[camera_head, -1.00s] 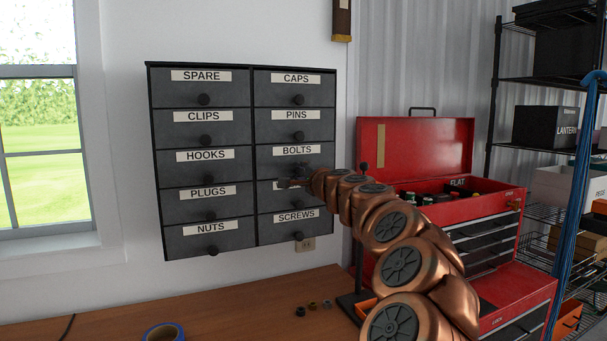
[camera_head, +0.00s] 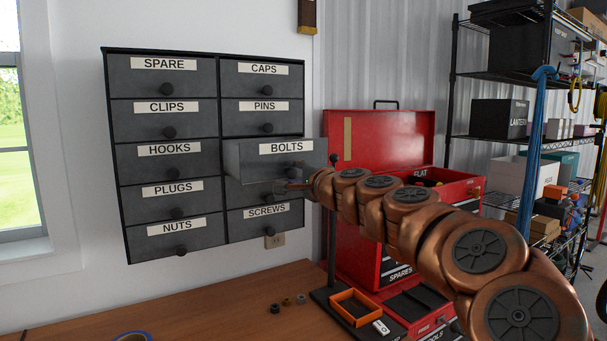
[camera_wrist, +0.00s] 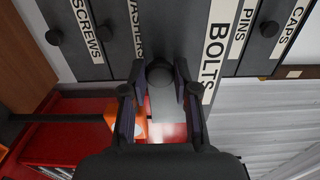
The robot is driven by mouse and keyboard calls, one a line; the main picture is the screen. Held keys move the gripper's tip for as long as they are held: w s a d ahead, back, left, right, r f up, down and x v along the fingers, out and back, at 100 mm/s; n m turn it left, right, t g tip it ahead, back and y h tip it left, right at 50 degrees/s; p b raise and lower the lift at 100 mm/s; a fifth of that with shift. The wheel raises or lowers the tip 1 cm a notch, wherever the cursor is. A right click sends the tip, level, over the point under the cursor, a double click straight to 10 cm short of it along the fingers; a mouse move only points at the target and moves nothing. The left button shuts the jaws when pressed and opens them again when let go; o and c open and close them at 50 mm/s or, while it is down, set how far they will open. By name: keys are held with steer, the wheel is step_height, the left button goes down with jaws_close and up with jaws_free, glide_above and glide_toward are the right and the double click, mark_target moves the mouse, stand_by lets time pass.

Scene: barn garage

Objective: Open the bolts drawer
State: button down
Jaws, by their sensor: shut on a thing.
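The bolts drawer (camera_head: 255,163) sits in the right column of a dark cabinet (camera_head: 218,100). It stands out from the cabinet face, with part of its grey side wall showing. Its label also shows in the wrist view (camera_wrist: 214,50). My gripper (camera_head: 288,186) is at the lower part of the drawer front. In the wrist view my gripper (camera_wrist: 160,74) has its two fingers on either side of a dark round knob (camera_wrist: 158,73), shut on it. The gripper and arm partly cover the washers drawer below the bolts drawer.
The other drawers look shut. A red toolbox (camera_head: 380,135) with a raised lid stands right of the cabinet, behind my arm. Shelves (camera_head: 500,138) stand farther right.

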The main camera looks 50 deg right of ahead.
steer(key=c, duration=0.9)
jaws_free()
steer(key=shift+s, duration=0.1)
steer(key=shift+v, duration=5.95)
